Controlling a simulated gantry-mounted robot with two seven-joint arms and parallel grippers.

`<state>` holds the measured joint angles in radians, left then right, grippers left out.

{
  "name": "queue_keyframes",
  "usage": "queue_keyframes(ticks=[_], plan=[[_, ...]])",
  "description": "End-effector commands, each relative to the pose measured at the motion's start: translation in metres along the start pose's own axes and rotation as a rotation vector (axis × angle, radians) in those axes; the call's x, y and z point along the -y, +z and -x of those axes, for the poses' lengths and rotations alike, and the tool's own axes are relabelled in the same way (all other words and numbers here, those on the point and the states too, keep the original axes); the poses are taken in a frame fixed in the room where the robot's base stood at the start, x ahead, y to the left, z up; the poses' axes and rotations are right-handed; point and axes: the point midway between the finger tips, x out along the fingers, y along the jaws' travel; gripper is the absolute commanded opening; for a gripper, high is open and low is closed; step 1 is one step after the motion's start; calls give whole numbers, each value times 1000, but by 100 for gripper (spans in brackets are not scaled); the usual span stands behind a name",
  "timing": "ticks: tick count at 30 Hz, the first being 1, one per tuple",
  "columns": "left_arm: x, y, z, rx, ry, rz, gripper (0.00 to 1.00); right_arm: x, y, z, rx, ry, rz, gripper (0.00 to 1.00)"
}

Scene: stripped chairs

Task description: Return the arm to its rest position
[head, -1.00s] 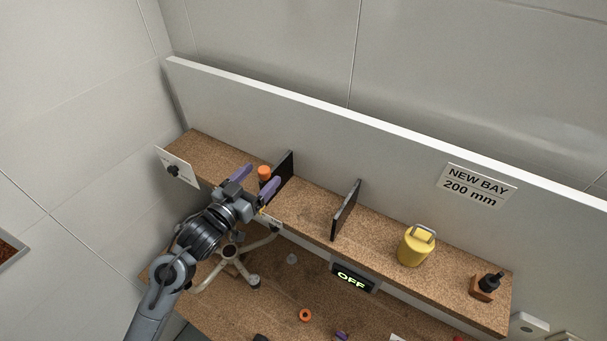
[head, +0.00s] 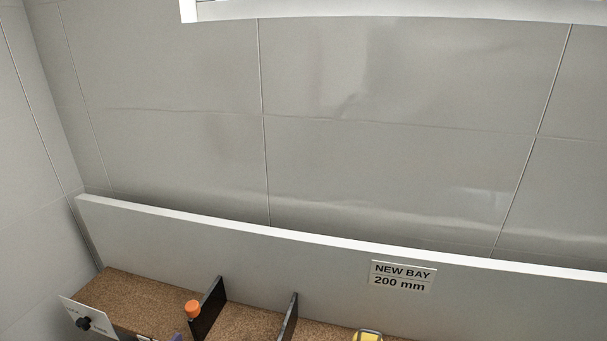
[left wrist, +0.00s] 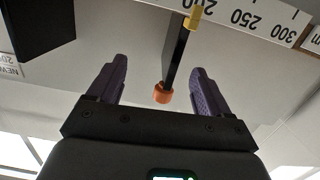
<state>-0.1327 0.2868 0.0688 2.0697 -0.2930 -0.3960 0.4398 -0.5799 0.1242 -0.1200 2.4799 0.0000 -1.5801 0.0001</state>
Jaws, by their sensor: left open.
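My left gripper (left wrist: 158,64) is open, with its two purple fingers apart in the left wrist view. In the head view only small purple parts of it (head: 176,337) show at the bottom edge, in front of the shelf. An orange-capped item (head: 193,307) stands beside the left dark divider (head: 208,308). Its orange cap (left wrist: 162,94) shows between the fingers in the left wrist view; I see nothing gripped. My right gripper is in neither view.
The brown shelf (head: 140,298) runs along a pale back panel (head: 240,250). A second dark divider (head: 288,318) and a yellow container (head: 367,336) stand further right. A NEW BAY sign (head: 403,277) is on the panel. A number scale (left wrist: 250,18) shows in the left wrist view.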

Motion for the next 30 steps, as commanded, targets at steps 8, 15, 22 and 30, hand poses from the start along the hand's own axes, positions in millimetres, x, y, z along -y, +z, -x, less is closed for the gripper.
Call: queue_keyframes(ticks=[8, 15, 22, 30], plan=[[-70, 107, 99, 410, -68, 107, 79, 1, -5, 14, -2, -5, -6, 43], [-95, 144, 187, 847, -127, 67, 79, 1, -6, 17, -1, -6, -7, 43], [-95, 151, 229, 1082, -115, 4, 79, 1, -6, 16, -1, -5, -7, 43], [-94, 157, 241, 1157, -92, -37, 79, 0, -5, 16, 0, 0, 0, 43]])
